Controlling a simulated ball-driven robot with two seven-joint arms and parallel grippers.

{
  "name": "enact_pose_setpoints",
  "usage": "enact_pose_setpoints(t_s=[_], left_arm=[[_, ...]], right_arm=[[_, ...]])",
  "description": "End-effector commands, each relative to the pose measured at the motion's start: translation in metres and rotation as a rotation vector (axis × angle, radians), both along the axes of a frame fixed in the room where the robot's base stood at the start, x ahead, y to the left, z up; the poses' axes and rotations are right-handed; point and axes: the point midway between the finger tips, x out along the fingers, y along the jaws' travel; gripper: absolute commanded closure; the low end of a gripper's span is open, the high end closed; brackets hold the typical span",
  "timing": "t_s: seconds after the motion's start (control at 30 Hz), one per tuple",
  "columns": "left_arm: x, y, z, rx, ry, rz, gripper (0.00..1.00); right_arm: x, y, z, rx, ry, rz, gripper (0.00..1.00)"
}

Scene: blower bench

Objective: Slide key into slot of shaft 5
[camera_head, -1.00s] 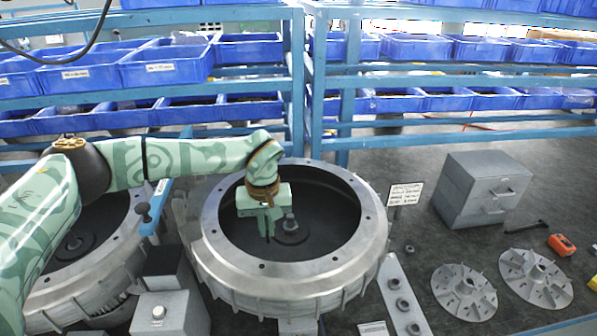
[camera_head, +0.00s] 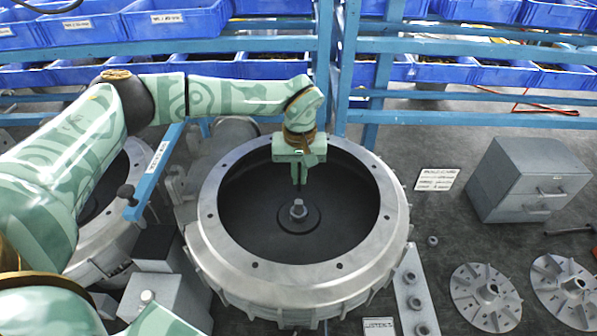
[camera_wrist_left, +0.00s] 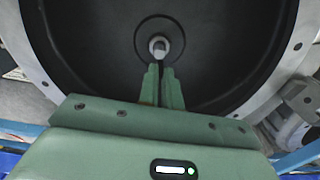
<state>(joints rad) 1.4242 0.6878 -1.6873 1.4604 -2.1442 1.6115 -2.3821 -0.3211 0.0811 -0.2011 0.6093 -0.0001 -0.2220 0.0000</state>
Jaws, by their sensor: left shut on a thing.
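The shaft (camera_head: 298,208) is a short grey stub standing upright on a dark hub in the middle of the round metal blower housing (camera_head: 232,255). My left gripper (camera_head: 299,183) points down inside the housing, its fingertips just beyond the shaft in the head view. In the left wrist view the narrow fingers (camera_wrist_left: 162,70) are nearly together and the shaft (camera_wrist_left: 158,46) shows just past their tips. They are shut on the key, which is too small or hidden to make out. The slot cannot be made out. My right gripper is not in view.
The housing's raised rim surrounds the left gripper. A blue bar (camera_head: 155,172) and a grey box (camera_head: 158,308) stand to its left. On the right are a plate with rings (camera_head: 410,290), two finned discs (camera_head: 487,290) and a grey cabinet (camera_head: 527,178). Blue bin racks stand behind.

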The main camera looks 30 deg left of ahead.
Motion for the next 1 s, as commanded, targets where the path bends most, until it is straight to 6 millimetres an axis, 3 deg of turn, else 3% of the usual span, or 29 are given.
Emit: enact_pose_setpoints(t_s=[0.07, 0.23, 0.6, 1.0], left_arm=[[-0.001, 0.0, 0.003, 0.0, 0.0, 0.0, 1.0], [-0.001, 0.0, -0.015, 0.0, 0.001, 0.0, 1.0], [-0.001, 0.0, -0.048, 0.0, 0.0, -0.001, 1.0], [-0.001, 0.0, -0.049, 0.0, 0.0, 0.0, 1.0]], right_arm=[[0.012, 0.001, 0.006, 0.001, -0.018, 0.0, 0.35], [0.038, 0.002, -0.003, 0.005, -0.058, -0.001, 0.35], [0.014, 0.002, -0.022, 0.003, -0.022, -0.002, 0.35], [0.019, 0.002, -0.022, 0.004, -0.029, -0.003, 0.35]])
